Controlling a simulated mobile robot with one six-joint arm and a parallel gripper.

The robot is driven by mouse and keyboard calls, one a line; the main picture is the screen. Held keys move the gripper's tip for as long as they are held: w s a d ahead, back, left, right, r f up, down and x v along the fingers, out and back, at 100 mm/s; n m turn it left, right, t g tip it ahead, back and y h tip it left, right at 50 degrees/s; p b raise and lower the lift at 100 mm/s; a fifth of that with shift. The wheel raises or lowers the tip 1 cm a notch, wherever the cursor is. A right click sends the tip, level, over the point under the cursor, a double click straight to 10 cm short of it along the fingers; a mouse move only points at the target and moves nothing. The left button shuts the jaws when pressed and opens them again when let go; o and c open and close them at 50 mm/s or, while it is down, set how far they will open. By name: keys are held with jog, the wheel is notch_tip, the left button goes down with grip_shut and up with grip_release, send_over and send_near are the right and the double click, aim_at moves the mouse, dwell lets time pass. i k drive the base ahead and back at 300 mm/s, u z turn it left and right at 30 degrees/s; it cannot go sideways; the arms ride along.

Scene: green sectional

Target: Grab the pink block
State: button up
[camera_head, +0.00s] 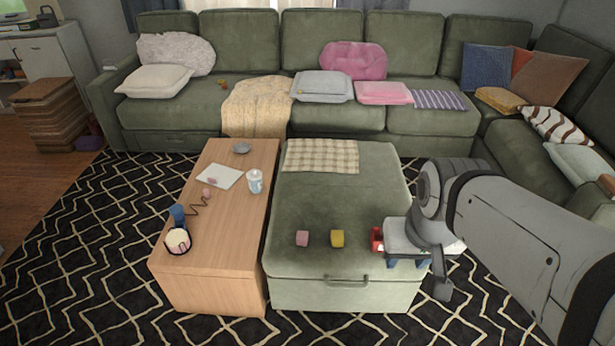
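The pink block (302,239) is a small cube lying on the near part of the green ottoman (325,205). A yellow block (337,239) sits just to its right, a small gap apart. My gripper (408,263) is at the ottoman's right front edge, well to the right of the pink block and apart from it. Its fingers are small and partly hidden by its body, so their opening is unclear. A red object (377,240) shows beside my gripper's left side, partly covered by it.
A wooden table (220,255) stands left of the ottoman with a white can (255,182), paper (219,176), a round container (178,241) and a blue cup (177,214). A checked cloth (320,156) covers the ottoman's far end. The ottoman's middle is clear. The green sectional (250,60) stands behind.

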aim_at(302, 237)
jog(key=u, duration=0.35)
jog(key=i, duration=1.2)
jog(key=u, duration=0.25)
